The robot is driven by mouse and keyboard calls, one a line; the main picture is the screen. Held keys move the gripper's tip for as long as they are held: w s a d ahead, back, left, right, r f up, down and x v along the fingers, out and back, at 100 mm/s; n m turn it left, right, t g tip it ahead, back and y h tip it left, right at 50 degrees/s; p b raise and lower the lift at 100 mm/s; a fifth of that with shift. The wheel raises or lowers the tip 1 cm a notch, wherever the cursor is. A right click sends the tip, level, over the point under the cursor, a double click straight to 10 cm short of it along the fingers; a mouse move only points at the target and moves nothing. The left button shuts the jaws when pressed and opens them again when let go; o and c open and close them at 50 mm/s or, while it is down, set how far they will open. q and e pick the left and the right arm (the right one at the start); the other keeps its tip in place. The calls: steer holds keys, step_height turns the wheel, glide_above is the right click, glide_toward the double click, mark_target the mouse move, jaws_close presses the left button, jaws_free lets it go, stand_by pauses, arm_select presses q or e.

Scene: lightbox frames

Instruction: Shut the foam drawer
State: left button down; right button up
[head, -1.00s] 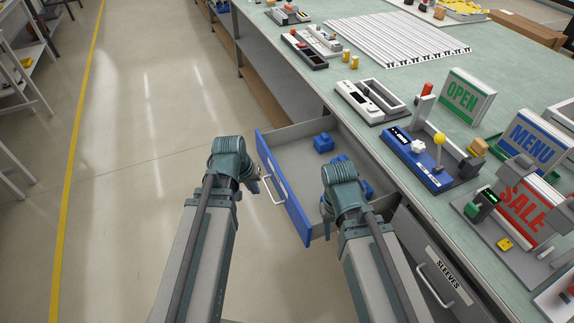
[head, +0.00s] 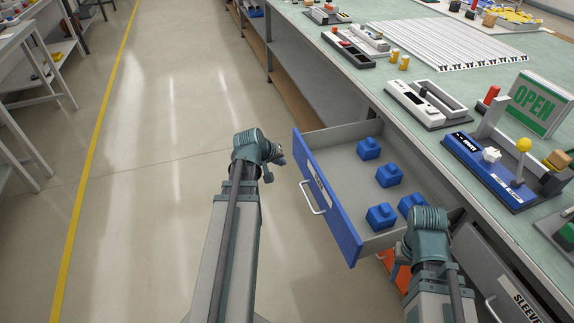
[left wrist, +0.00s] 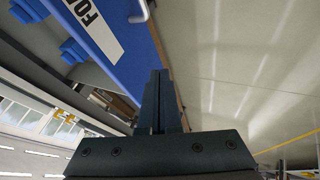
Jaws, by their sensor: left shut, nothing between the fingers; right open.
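The foam drawer (head: 322,196) stands pulled out from the bench, with a blue front, a grey tray and a pale bar handle (head: 312,199). Several blue blocks (head: 388,175) lie inside. In the left wrist view its blue front (left wrist: 118,62) shows part of a label reading "FO" (left wrist: 92,22). My left gripper (head: 279,158) is shut and empty, in front of the drawer front's far end and apart from the handle. My right gripper (head: 452,220) is open by the drawer's near side; its wrist hides part of that side, and its fingers are mostly hidden.
The bench top (head: 375,86) above the drawer carries trays, a blue fixture (head: 490,170) and an OPEN sign (head: 536,104). A closed drawer labelled SLEEVES (head: 520,300) lies nearer. Something orange (head: 393,266) shows below the drawer. The floor (head: 150,200) left of it is clear.

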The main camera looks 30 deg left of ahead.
mark_target(377, 147)
arm_select(q)
steer(key=shift+w+d+f+b, duration=0.45)
steer(key=shift+w+f+b, duration=0.55)
steer(key=shift+w, duration=0.3)
steer(key=shift+w+d+f+b, duration=0.45)
steer(key=shift+w+f+b, duration=0.35)
steer(key=shift+w+f, duration=0.45)
steer(key=shift+w+d+f+b, duration=0.45)
steer(key=shift+w+f+b, duration=0.5)
steer(key=shift+w, duration=0.4)
steer(key=w+d, duration=0.7)
steer(key=w, duration=0.1)
steer(key=w+d, duration=0.6)
steer(key=w, duration=0.2)
steer(key=w+d, duration=0.7)
steer(key=w, duration=0.1)
steer(key=shift+w+d, duration=0.2)
steer(key=shift+d, duration=0.1)
steer(key=shift+w+d+r, duration=0.1)
steer(key=shift+w+d, duration=0.45)
steer(key=shift+w+d, duration=0.1)
